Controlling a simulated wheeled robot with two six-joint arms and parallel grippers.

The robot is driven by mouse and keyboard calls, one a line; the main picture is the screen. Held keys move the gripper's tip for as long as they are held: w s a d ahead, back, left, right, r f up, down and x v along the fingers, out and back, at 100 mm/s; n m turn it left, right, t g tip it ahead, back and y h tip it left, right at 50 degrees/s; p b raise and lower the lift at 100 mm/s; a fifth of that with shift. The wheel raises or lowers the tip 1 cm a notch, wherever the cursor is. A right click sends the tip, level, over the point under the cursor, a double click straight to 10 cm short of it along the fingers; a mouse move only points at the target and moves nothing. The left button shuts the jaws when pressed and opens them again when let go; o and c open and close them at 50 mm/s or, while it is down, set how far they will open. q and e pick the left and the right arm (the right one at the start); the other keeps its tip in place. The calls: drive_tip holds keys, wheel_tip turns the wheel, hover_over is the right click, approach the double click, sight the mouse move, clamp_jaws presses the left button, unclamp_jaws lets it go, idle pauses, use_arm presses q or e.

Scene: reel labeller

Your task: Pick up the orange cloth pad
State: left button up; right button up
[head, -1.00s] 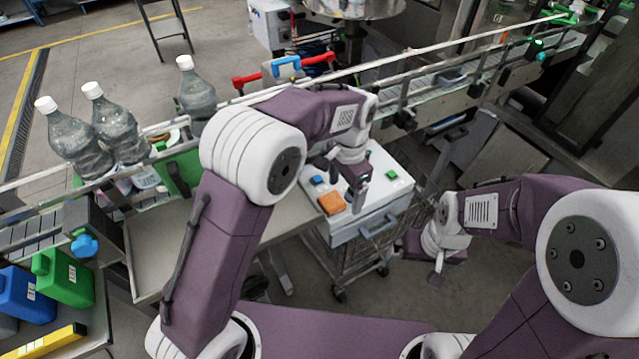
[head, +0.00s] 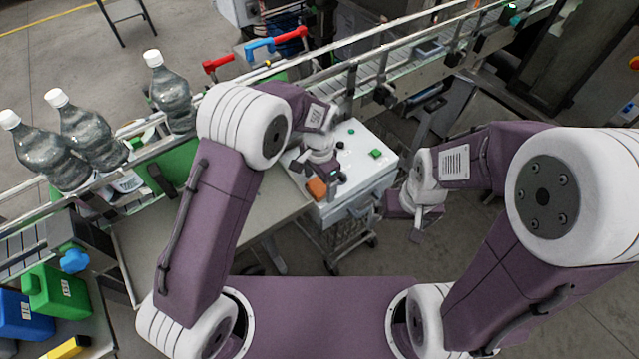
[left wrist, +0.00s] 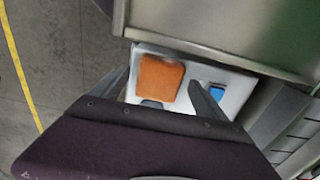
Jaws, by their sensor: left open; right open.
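The orange cloth pad (head: 316,188) lies on the white top of a small cart (head: 362,172). In the head view my left gripper (head: 328,184) is just over the pad and partly hides it. In the left wrist view the pad (left wrist: 160,76) shows between the two spread fingers of my left gripper (left wrist: 164,84), which is open and empty. I cannot tell how high the fingertips are above the pad. My right gripper (head: 417,228) hangs open and empty to the right of the cart, away from the pad.
A conveyor rail (head: 400,62) runs behind the cart. Several bottles (head: 85,128) stand at the left. A grey table (head: 262,212) borders the cart's left side.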

use_arm(q)
drive_tip(key=shift+s+d+f, duration=0.1)
drive_tip(key=shift+s+f, duration=0.05)
drive_tip(key=shift+f, duration=0.3)
drive_tip(key=c, duration=1.5)
drive_tip(key=shift+o, duration=0.2)
drive_tip(key=shift+r, duration=0.15)
drive_tip(key=shift+r, duration=0.3)
drive_tip(key=r, duration=0.1)
drive_tip(key=r+b, duration=0.1)
drive_tip(key=shift+w+r+b, duration=0.2)
drive_tip(key=shift+r+b, duration=0.1)
drive_tip(key=shift+r, duration=0.1)
drive_tip(key=s+d+r+b, duration=0.1)
drive_tip(key=d+r, duration=0.6)
drive_tip(key=d, duration=0.4)
drive_tip(key=shift+s+d+r, duration=0.15)
drive_tip(key=shift+s+d, duration=0.1)
drive_tip(key=shift+s, duration=0.1)
